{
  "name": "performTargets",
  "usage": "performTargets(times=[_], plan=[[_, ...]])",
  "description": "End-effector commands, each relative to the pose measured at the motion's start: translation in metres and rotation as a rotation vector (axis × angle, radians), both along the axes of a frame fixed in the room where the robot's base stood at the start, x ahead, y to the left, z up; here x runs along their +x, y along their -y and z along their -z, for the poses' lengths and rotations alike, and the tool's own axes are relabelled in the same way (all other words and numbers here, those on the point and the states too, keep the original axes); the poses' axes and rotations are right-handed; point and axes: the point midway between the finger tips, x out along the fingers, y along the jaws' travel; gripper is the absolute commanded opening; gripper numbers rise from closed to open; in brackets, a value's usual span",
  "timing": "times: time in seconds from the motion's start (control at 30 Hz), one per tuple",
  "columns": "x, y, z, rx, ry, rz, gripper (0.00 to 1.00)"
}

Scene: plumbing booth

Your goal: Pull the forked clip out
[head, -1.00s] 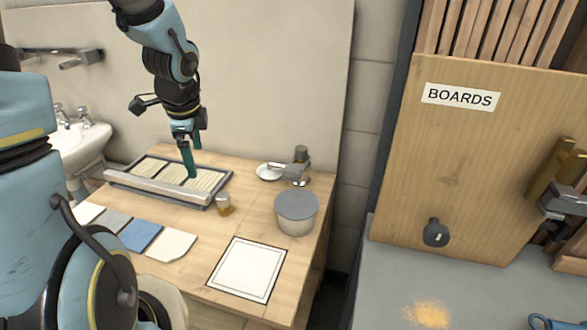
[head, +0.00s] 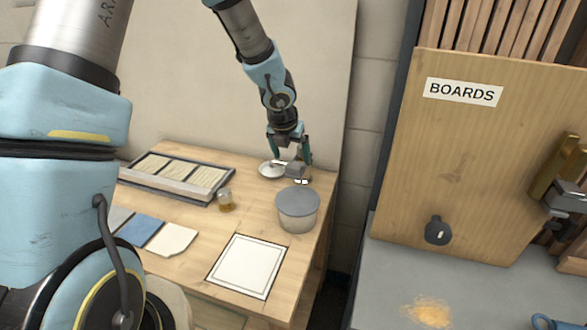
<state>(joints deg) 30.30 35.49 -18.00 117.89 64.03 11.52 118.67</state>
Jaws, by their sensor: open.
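My gripper (head: 290,155) is open, pointing down at the back right of the wooden table. Its fingers are around or just in front of a small metal fitting (head: 294,171) with a dark upright part. I cannot tell whether the fingers touch it. The fitting stands beside a small white dish (head: 270,169). The forked clip is too small or hidden to make out; my gripper covers the upper part of the fitting.
A grey-lidded round tub (head: 297,209) stands just in front of the fitting. A small amber jar (head: 226,200), a slotted tray (head: 180,178), cloths (head: 140,230) and a white framed sheet (head: 246,266) lie on the table. A wall rises close behind.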

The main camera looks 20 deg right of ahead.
Motion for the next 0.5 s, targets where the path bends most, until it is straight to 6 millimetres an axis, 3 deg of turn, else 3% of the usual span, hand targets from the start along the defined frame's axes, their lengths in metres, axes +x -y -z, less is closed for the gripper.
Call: performTargets(times=[0.03,0.2,0.5], plan=[[0.002,0.003,0.013,0.001,-0.002,0.001,0.93],[0.010,0.010,0.035,0.000,0.000,-0.001,0.93],[0.016,0.014,0.050,-0.001,0.001,-0.003,0.93]])
